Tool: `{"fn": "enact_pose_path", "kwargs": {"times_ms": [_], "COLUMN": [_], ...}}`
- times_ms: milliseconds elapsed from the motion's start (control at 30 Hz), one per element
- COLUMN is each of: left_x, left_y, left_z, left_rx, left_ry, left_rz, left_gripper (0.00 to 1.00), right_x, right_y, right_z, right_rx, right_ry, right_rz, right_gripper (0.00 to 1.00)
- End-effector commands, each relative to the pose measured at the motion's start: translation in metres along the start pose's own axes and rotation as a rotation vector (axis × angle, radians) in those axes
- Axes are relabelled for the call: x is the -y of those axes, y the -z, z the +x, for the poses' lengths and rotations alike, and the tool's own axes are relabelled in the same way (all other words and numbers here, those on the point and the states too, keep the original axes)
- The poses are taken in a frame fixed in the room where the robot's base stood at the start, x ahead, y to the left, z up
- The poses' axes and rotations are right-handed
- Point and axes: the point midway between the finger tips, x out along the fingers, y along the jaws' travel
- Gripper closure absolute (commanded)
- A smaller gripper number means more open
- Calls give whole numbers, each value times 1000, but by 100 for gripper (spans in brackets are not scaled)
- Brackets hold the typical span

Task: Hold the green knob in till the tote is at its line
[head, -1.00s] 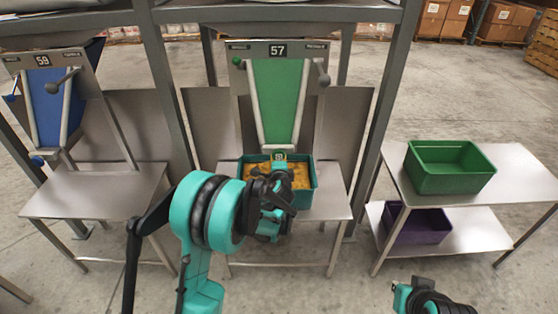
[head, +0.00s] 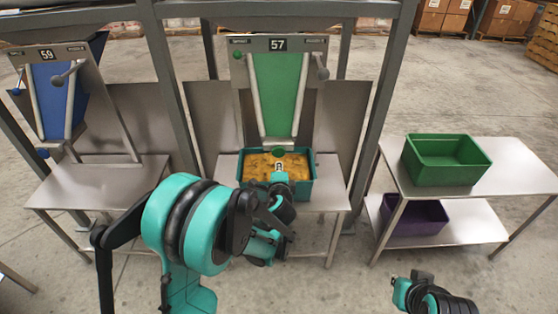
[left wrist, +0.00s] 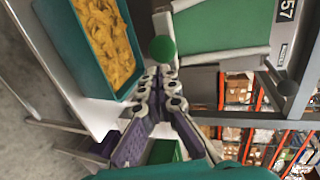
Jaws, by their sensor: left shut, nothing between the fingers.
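The green knob (head: 279,152) sits at the foot of the green chute (head: 276,95) on weigher 57. It also shows in the left wrist view (left wrist: 162,48). My left gripper (head: 279,167) is shut and empty, just in front of the knob. Its fingertips (left wrist: 160,72) point at the knob, and a small gap appears between them. The teal tote (head: 242,175) stands on the steel stand under the chute, with yellow-orange pieces spread close to its rim. Its line cannot be made out. Part of my right arm shows at the lower right; its fingers cannot be made out.
Weigher 59 (head: 53,95) with blue knobs stands at the left above an empty steel stand (head: 95,185). At the right, a table (head: 515,170) holds a green crate (head: 440,175), with a purple crate (head: 415,222) on its shelf. Steel posts flank the chute.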

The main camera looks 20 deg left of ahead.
Motion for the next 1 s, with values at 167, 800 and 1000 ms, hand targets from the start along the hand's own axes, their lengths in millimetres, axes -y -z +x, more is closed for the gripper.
{"fn": "enact_pose_path", "kwargs": {"times_ms": [167, 800, 1000], "left_x": [0, 2, 13], "left_y": [1, -2, -27], "left_z": [-18, -23, -56], "left_rx": [-1, 3, 43], "left_ry": [0, -7, -98], "left_rz": [2, -16, -225], "left_gripper": [100, 100, 100], "right_x": [0, 0, 0], "right_y": [2, 2, 2], "right_z": [-3, -3, -2], "right_rx": [0, 0, 0], "right_ry": [0, 0, 0], "right_rz": [0, 0, 0], "right_gripper": [100, 100, 100]}}
